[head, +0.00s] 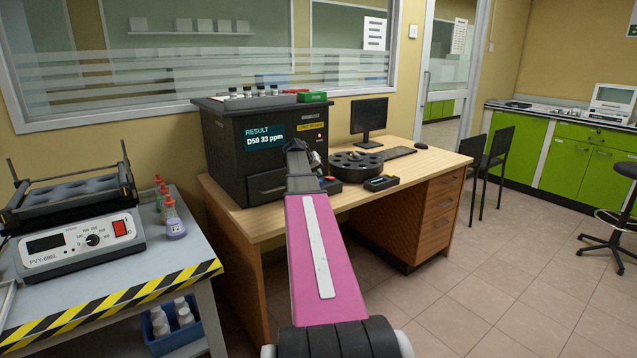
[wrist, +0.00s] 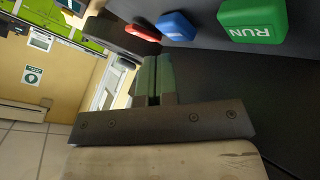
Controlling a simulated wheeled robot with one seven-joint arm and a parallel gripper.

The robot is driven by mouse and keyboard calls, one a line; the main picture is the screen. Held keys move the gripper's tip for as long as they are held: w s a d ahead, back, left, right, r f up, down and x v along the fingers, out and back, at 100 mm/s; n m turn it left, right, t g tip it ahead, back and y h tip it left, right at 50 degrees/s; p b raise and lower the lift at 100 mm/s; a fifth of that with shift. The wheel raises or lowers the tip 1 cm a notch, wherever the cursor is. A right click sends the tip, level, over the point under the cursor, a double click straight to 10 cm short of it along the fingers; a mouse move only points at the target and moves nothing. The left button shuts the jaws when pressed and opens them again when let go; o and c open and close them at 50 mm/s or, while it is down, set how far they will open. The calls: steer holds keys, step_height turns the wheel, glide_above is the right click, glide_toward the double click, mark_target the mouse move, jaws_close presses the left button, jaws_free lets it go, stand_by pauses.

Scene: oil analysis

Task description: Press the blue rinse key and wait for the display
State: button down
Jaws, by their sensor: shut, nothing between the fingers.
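The black analyser (head: 225,160) stands on the wooden desk. Its display (head: 265,139) reads "RESULT D59 33 ppm". In the wrist view the blue key (wrist: 177,26) sits on the dark housing between a green key marked RUN (wrist: 252,20) and a red key (wrist: 143,32). No marking is readable on the blue key. My gripper (wrist: 153,62) is shut and empty, its tips a little below the blue and red keys in the picture. I see no contact with the blue key. In the head view my arm hides much of the analyser's lower front.
A round dark carousel (head: 356,165) and a small device (head: 381,183) stand right of my gripper on the desk. A monitor (head: 369,118) and keyboard are behind. Vials and a green box (head: 312,97) stand on the analyser. A side bench (head: 150,285) is at left.

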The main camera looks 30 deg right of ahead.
steer(key=shift+f, duration=0.1)
steer(key=shift+f, duration=0.3)
steer(key=shift+f, duration=0.5)
stand_by(1.2)
steer(key=shift+r, duration=0.9)
steer(key=shift+r, duration=2.55)
steer(key=shift+d, duration=0.1)
